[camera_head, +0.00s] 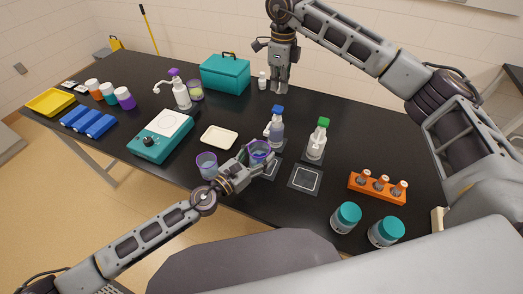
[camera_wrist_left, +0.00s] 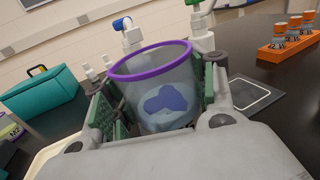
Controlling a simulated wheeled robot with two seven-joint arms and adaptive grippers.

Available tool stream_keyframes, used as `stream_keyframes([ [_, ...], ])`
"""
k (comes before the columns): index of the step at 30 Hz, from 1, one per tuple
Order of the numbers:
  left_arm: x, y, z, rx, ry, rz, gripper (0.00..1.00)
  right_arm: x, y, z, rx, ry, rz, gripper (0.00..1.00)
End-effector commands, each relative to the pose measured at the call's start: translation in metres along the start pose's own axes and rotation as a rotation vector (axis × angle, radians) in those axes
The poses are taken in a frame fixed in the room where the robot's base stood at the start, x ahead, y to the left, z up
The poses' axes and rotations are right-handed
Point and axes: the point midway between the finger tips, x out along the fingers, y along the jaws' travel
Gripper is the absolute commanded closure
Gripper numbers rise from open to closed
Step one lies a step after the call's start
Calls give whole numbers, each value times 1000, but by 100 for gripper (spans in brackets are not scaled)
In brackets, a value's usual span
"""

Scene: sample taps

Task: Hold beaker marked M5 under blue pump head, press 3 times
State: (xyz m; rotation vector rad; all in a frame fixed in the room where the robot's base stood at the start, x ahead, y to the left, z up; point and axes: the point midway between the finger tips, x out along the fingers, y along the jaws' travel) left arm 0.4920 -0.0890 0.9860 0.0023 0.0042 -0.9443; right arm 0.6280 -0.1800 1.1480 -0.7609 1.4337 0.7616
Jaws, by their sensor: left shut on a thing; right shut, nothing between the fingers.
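My left gripper (camera_head: 243,168) is shut on a clear beaker with a purple rim (camera_head: 260,147). In the left wrist view this beaker (camera_wrist_left: 158,85) sits between the fingers, roughly upright, with blue content low inside; no marking is readable. My right gripper (camera_head: 280,80) is shut and empty, pointing down behind the bottles, apart from the blue pump.
A green pump bottle (camera_head: 317,142) stands right of the blue one. A second purple-rimmed beaker (camera_head: 207,166) stands left of my left gripper. A purple pump bottle (camera_head: 181,94), teal box (camera_head: 225,75), orange rack (camera_head: 378,187) and teal-lidded jars (camera_head: 346,218) stand farther out.

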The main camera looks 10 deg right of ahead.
Motion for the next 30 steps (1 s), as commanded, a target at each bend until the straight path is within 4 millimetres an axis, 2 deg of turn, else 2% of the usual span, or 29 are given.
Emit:
stream_keyframes([
  [21,-39,-14,-1,0,0,1,70,7,0,0,0,0,0,100],
  [30,-49,-18,0,0,-1,0,70,8,0,0,0,0,0,100],
])
